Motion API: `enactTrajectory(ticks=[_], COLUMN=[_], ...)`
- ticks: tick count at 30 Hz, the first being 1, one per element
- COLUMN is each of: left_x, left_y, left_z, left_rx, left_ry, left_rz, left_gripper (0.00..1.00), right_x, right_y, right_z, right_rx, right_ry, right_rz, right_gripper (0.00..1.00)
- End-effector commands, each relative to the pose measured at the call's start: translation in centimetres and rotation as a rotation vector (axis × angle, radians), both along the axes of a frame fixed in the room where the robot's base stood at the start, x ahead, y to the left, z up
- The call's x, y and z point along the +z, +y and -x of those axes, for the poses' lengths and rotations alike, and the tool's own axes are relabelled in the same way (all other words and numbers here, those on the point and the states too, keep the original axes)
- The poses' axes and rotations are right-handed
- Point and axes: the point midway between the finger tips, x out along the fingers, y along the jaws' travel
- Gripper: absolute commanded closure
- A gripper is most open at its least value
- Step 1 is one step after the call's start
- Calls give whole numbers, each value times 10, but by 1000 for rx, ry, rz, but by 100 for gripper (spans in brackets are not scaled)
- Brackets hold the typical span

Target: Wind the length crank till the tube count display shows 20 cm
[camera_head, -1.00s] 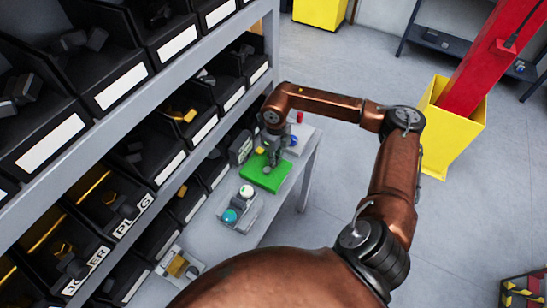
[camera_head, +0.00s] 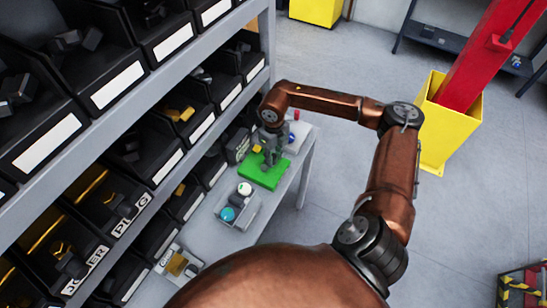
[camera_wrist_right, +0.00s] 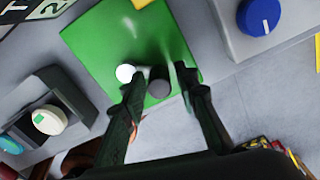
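The green plate (camera_head: 262,173) lies on the grey bench, and it also shows in the right wrist view (camera_wrist_right: 98,45). A dark display box (camera_head: 240,146) stands left of it; its digits are too small to read. In the wrist view only a cut-off corner with a "2" (camera_wrist_right: 54,8) shows. On the plate are a white round knob (camera_wrist_right: 125,73) and a grey round post end (camera_wrist_right: 159,87); I cannot tell which belongs to the crank. My right gripper (camera_head: 268,163) is over the plate, its fingers apart around the grey post end. My left gripper is out of view.
A grey tray (camera_head: 250,219) with a white and a teal knob is in front of the plate. A grey box with a blue knob (camera_wrist_right: 258,16) stands beyond it. Bin shelves (camera_head: 165,160) rise on the left; open floor (camera_head: 330,150) is right of the bench.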

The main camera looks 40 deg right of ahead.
Motion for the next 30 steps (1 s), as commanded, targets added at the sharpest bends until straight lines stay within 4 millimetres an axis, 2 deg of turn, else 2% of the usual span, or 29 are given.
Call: enactTrajectory(ticks=[10,14,17,24,30], left_x=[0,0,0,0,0], left_y=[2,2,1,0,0], left_z=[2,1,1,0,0], left_rx=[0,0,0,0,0], left_ry=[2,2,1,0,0], left_rz=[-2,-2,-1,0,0], left_gripper=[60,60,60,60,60], right_x=[0,9,24,75,107], right_y=[0,0,0,0,0], right_z=[0,-1,-1,-1,0], right_rx=[1,1,1,0,0], right_ry=[0,-3,-3,-4,-2], right_rz=[-1,0,1,0,0], right_gripper=[64,64,64,64,64])
